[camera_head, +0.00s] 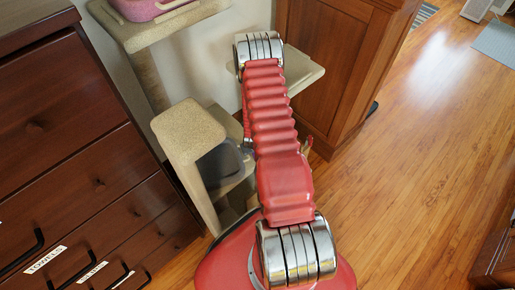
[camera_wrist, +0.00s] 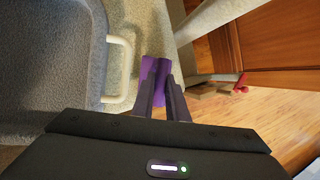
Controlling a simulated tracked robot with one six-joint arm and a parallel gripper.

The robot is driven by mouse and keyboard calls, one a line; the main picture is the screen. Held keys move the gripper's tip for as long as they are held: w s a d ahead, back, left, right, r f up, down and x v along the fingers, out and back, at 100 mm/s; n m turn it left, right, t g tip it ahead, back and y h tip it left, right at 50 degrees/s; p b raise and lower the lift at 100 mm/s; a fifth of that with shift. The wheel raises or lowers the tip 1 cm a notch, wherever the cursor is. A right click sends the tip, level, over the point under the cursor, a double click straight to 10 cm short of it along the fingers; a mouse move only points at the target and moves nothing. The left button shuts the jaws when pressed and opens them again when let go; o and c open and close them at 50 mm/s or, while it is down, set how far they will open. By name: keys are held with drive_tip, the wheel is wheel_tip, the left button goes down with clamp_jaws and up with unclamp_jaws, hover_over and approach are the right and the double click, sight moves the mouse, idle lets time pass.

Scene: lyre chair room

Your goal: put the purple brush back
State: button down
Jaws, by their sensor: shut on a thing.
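In the wrist view my gripper (camera_wrist: 162,92) is shut on the purple brush (camera_wrist: 155,68). Only a short purple part shows between and just beyond the dark fingers; the rest of the brush is hidden. A grey container (camera_wrist: 50,75) with a pale loop handle (camera_wrist: 119,68) is to the left of the fingers, apart from the brush. In the head view my red arm stretches forward over the cat tree and hides the gripper and brush.
The beige carpeted cat tree (camera_head: 188,130) stands by the wall, with a grey container (camera_head: 222,163) on a lower level. A dark drawer chest (camera_head: 60,120) is at left, and a wooden cabinet (camera_head: 330,70) stands behind. Open wooden floor (camera_head: 430,140) lies to the right.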

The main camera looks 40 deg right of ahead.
drive_tip(key=c, duration=1.7)
unclamp_jaws()
drive_tip(key=shift+c, duration=0.2)
drive_tip(key=shift+f, duration=0.1)
drive_tip(key=v, duration=1.2)
